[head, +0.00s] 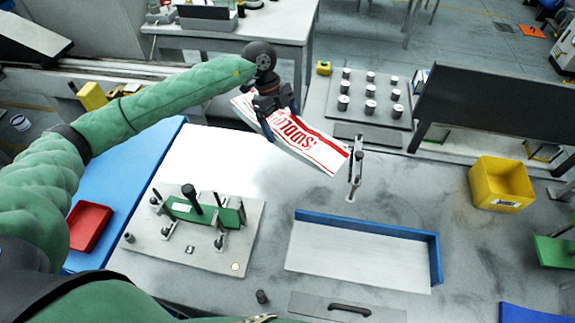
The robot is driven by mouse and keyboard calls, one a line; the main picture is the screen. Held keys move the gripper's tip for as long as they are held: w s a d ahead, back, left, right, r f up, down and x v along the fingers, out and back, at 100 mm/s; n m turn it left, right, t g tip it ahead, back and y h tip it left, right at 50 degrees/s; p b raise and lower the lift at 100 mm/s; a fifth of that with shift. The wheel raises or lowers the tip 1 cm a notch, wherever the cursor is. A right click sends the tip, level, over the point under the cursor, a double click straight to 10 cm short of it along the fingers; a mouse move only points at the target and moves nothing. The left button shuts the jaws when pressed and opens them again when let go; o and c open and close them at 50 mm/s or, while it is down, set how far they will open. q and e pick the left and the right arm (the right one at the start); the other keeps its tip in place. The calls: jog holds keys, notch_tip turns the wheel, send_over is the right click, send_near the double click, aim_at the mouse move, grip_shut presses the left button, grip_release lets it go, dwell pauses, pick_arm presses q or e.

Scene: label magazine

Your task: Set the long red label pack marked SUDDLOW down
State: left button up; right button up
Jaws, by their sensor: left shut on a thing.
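The long label pack (322,152) is white with red bands and red lettering that reads in part as SUDDLOW. It hangs tilted in the air above the far part of the bench, its right end lower and near a small metal post. My left gripper (268,122) is shut on the pack towards its left half, and the fingers hide part of the pack. My right gripper does not show in the head view.
A blue-edged tray (437,262) with a bare pale floor lies on the bench at front right. The metal post (355,170) stands behind it. A fixture plate (240,262) with clamps is at left. A yellow bin (485,168) stands at right.

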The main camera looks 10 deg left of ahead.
pick_arm(q)
jog(key=n, duration=0.2)
jog(key=n+t, duration=0.1)
jog(key=r+n+t, duration=0.1)
jog(key=n, duration=0.1)
jog(key=shift+d+n+h+p, duration=0.3)
jog(key=shift+d+p, duration=0.1)
jog(key=shift+f, duration=0.45)
jog(key=shift+f+b, duration=1.25)
jog(key=shift+f, duration=5.2)
notch_tip(320, 180, down, 2)
jog(key=shift+f+b, duration=0.15)
jog(key=shift+b, duration=0.5)
jog(key=shift+f+b, duration=0.45)
jog(key=shift+f, duration=0.6)
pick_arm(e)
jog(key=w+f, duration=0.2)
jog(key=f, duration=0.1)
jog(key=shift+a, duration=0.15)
